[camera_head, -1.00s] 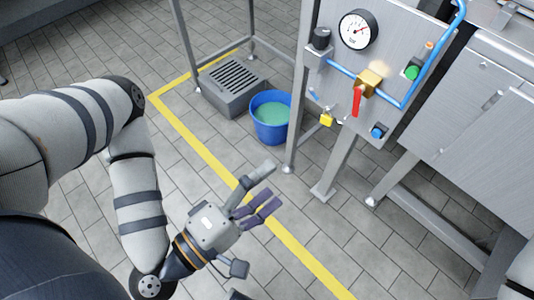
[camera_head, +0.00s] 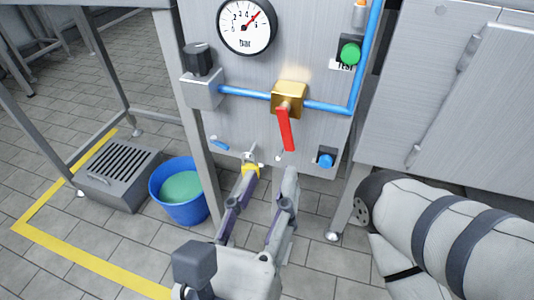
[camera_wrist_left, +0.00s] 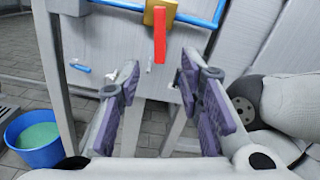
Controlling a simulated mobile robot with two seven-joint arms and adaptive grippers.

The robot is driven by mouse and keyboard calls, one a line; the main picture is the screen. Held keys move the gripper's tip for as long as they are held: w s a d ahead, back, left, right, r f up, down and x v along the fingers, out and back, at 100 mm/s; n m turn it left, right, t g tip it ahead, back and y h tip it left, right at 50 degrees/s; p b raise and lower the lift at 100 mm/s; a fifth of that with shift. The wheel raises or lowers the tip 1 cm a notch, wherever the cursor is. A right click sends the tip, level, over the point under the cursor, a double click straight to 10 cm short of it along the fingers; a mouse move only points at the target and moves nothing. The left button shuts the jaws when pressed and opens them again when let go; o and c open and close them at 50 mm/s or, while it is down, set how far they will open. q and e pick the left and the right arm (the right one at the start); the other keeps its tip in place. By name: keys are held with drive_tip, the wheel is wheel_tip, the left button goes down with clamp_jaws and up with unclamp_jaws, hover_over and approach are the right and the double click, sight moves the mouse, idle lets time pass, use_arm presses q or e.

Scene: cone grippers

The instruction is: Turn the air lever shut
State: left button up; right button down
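The red air lever (camera_head: 286,130) hangs down from a brass valve (camera_head: 289,97) on the blue pipe, tilted slightly and lying across the pipe's line. In the left wrist view, the lever (camera_wrist_left: 160,38) shows at the top centre, below the brass valve (camera_wrist_left: 160,12). My left gripper (camera_head: 268,182) is open and empty, below the lever and in front of the panel's lower edge. Its fingers (camera_wrist_left: 158,82) stand apart in the wrist view, with the lever beyond the gap between them. I see no contact with the lever. My right gripper is out of view.
A pressure gauge (camera_head: 246,25), a green button (camera_head: 349,53) and a blue button (camera_head: 326,158) sit on the panel. A blue bucket (camera_head: 179,212) stands on the floor at left.

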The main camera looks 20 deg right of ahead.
sight(287, 141)
use_arm(q)
drive_tip(key=b+x, duration=0.1)
drive_tip(key=x, duration=0.7)
drive_tip(key=shift+w+d+f, duration=0.15)
drive_tip(key=shift+w+d, duration=0.1)
drive_tip(key=shift+d, duration=0.05)
drive_tip(key=shift+c, duration=0.5)
clamp_jaws()
